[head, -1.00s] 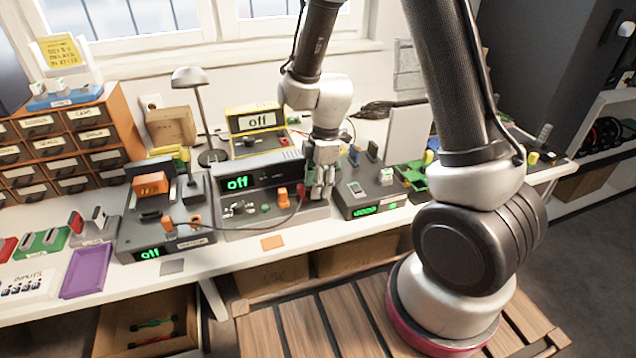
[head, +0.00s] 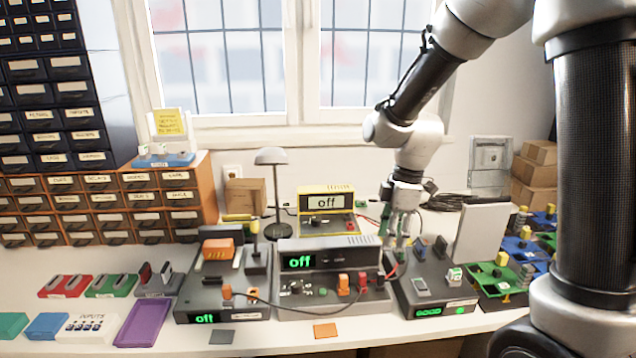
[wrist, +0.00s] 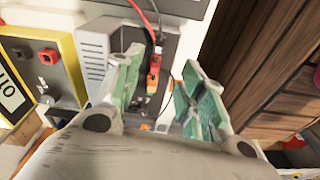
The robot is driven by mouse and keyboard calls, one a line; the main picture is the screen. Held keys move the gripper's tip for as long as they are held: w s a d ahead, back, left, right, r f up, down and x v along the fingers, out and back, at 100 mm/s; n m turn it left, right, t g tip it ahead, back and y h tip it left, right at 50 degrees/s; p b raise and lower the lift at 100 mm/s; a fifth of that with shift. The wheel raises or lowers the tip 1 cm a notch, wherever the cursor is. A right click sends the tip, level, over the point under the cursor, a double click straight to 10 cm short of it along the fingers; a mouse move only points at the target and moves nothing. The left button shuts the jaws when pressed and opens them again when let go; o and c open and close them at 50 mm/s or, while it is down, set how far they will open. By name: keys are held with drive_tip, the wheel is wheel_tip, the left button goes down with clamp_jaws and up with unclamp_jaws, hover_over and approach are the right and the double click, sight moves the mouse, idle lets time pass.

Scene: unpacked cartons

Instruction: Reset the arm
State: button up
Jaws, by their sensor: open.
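My gripper (head: 402,232) hangs above the back right of the bench, over the gap between the middle grey device with an "off" display (head: 300,262) and the device reading "GOOD" (head: 430,312). In the wrist view my gripper (wrist: 155,85) shows its two green-padded fingers spread apart, with nothing between them. Beyond the fingers, a red plug and an orange part (wrist: 153,75) show on a grey device. Whether the fingers touch anything below is hard to tell in the head view.
A yellow-framed meter reading "off" (head: 326,201) stands behind the middle device. A grey device (head: 215,298) with an orange block is at left. A lamp (head: 271,157) and a white panel (head: 481,236) stand upright. A purple tray (head: 143,323) lies front left.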

drive_tip(key=s+d+r+m+t, duration=0.2)
drive_tip(key=s+d+r+m, duration=0.4)
drive_tip(key=s+r+m, duration=0.2)
drive_tip(key=s+d+r+m+t+h, duration=0.1)
drive_tip(key=s+d+r+m+t, duration=0.1)
drive_tip(key=s+d+r+m, duration=0.5)
drive_tip(key=s+m, duration=0.1)
drive_tip(key=s, duration=0.3)
drive_tip(key=shift+d+r+m+t, duration=0.2)
drive_tip(key=shift+r+m+t, duration=0.1)
drive_tip(key=shift+r, duration=0.05)
idle(1.1)
